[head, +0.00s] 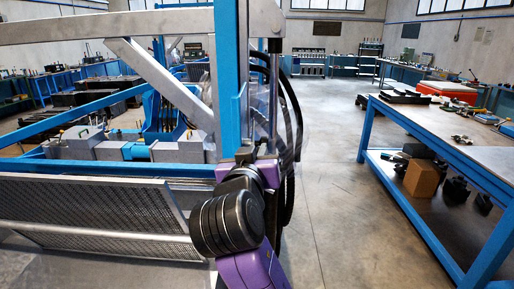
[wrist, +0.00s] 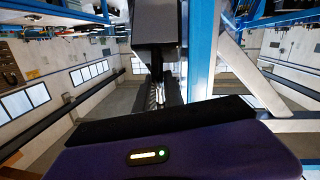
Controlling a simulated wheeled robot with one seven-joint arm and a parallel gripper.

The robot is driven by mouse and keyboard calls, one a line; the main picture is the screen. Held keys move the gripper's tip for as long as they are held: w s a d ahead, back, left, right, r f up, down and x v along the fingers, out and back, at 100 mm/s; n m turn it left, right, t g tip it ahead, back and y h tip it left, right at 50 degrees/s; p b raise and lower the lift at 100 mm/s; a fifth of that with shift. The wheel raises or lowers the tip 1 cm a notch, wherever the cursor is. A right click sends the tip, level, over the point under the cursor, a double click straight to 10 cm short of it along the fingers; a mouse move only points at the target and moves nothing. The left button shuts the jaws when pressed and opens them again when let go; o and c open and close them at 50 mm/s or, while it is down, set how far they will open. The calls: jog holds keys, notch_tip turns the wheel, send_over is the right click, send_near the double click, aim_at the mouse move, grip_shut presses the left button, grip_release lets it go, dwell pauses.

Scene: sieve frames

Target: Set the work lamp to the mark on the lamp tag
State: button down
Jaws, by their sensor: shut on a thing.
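My gripper (wrist: 157,88) shows in the wrist view as narrow dark fingers rising from my purple wrist housing. It is shut on a dark block (wrist: 158,25) at the top middle. I cannot tell whether this block is part of the work lamp. In the head view my purple and black arm stands beside the blue upright, and it hides the gripper and what it holds. No lamp tag or mark can be made out in either view.
A blue-framed machine (head: 228,95) with black hoses (head: 292,125) and a mesh panel (head: 95,212) fills the left and centre. A workbench (head: 445,122) with tools stands at right, a brown box (head: 422,178) on its lower shelf. The floor (head: 335,170) between is clear.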

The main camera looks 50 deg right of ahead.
jog(key=shift+s+d, duration=0.3)
jog(key=c, duration=1.5)
grip_release()
jog(key=shift+w, duration=0.1)
jog(key=shift+a, duration=0.1)
jog(key=shift+a, duration=0.15)
jog(key=b+v, duration=0.2)
jog(key=v, duration=0.5)
jog(key=shift+a, duration=0.15)
jog(key=shift+r, duration=0.15)
